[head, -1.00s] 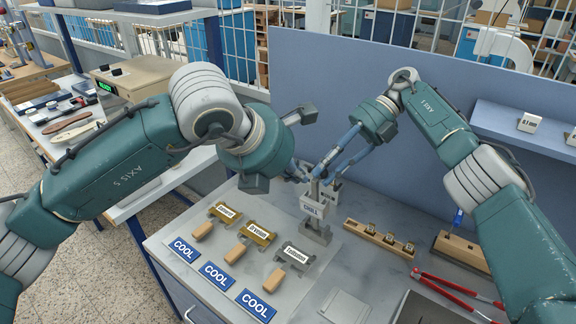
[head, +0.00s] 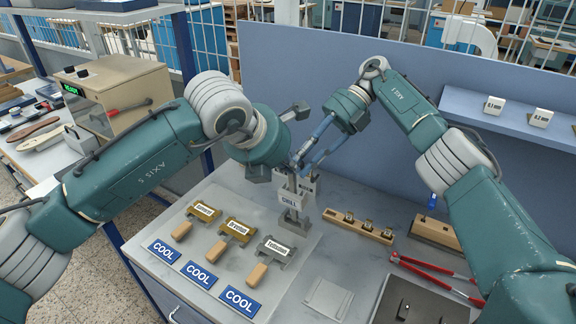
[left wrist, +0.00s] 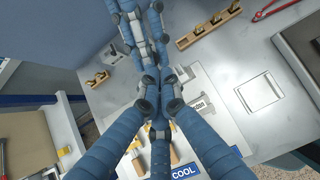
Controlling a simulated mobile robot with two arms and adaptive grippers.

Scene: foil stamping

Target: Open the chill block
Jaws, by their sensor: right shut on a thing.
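The chill block (head: 291,201) is a grey upright block with a CHILL label, standing on the bench near the back panel. Its top is partly covered by fingers. My right gripper (head: 300,166) reaches down from the right and is shut on the chill block's upper part. My left gripper (left wrist: 160,88) comes in from the left, its blue fingertips drawn close together beside the right gripper's fingers. In the left wrist view the fingers hide the block, so I cannot tell whether the left one holds anything.
Several COOL signs (head: 240,301), labelled holders (head: 273,249) and wooden blocks (head: 257,274) lie in front. A wooden rack (head: 358,227) and red-handled pliers (head: 434,269) lie right. A flat grey plate (head: 328,299) lies at the front. A machine with a green display (head: 117,90) stands left.

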